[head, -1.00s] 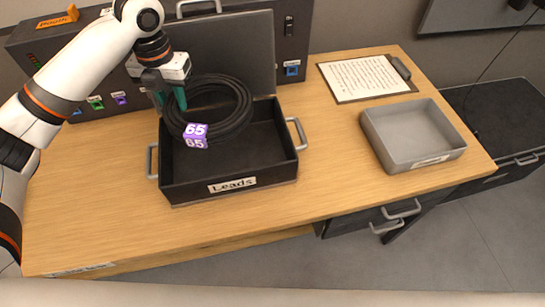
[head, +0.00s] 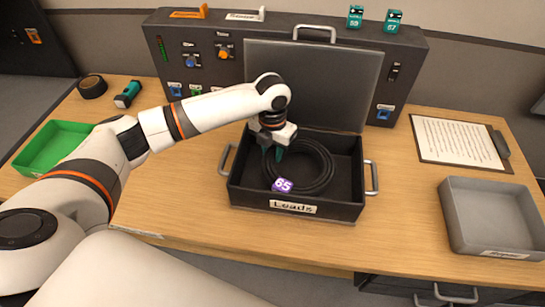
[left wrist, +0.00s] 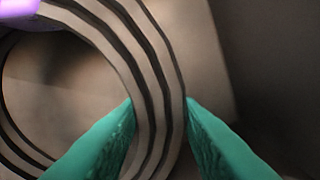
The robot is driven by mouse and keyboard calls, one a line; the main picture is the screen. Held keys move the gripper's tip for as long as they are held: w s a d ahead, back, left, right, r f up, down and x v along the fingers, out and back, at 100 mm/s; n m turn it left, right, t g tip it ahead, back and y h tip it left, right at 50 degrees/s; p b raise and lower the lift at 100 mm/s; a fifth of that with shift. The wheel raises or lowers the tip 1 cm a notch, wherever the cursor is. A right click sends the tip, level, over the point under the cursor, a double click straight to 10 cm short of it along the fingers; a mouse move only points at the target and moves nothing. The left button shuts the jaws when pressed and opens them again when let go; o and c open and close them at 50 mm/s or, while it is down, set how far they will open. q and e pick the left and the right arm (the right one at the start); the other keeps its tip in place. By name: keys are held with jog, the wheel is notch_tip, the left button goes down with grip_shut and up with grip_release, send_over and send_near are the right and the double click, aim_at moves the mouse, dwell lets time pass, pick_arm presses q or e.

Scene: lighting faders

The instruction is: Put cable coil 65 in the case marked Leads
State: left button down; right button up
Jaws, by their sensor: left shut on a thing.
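The black cable coil 65 (head: 331,170), with a purple tag (head: 283,185) reading 65, is inside the open black case marked Leads (head: 345,211). The coil lies within the case walls; I cannot tell whether it touches the floor. My left gripper (head: 276,153) is at the coil's left side, low in the case. In the left wrist view, the green fingertips (left wrist: 160,103) are on either side of the coil's strands (left wrist: 150,75), shut on them. Part of the purple tag shows at the top left there. My right gripper is not in view.
The case's raised lid (head: 310,85) stands behind it, before a dark panel (head: 215,45) with faders. A green tray (head: 60,145) is at left, a grey tray (head: 490,215) and clipboard (head: 465,143) at right. Bare table lies between case and grey tray.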

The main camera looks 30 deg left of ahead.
pick_arm(q)
jog(key=shift+f, duration=1.65)
jog(key=shift+f, duration=0.1)
jog(key=c, duration=1)
grip_release()
jog(key=shift+c, duration=0.2)
notch_tip(320, 180, up, 12)
jog(key=shift+r+b, duration=0.1)
jog(key=shift+b, duration=0.35)
